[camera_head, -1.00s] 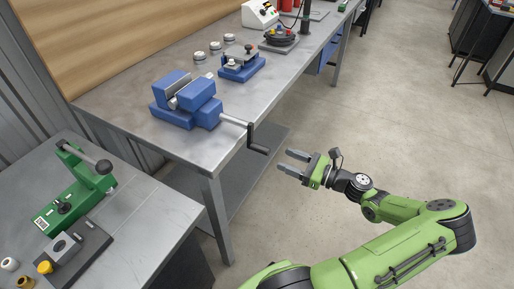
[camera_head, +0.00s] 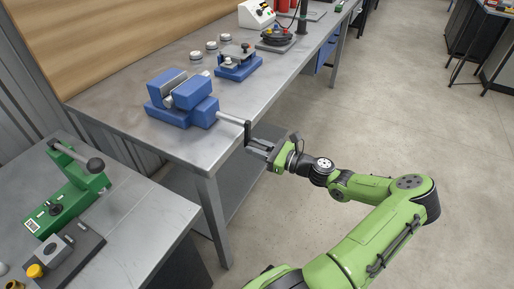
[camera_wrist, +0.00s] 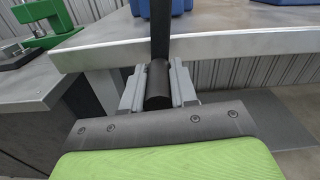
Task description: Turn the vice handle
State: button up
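The blue vice (camera_head: 182,98) stands on the steel workbench near its front edge. Its grey screw shaft sticks out to the right past the edge. The black vice handle (camera_head: 247,132) is a crank at the shaft's end, its arm hanging down. In the wrist view the dark crank arm rises at the top centre, and the handle's round black grip (camera_wrist: 157,82) lies between my fingers. My gripper (camera_head: 260,148) is beside the bench edge, its fingers close on both sides of the grip and seemingly touching it. The grip is mostly hidden in the head view.
The workbench (camera_head: 130,118) edge lies just left of my gripper. A smaller blue fixture (camera_head: 238,64) and several round grey pieces stand behind the vice. A green press (camera_head: 70,196) stands on another table at the lower left. The floor (camera_head: 370,110) to the right is clear.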

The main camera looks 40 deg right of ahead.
grip_shut()
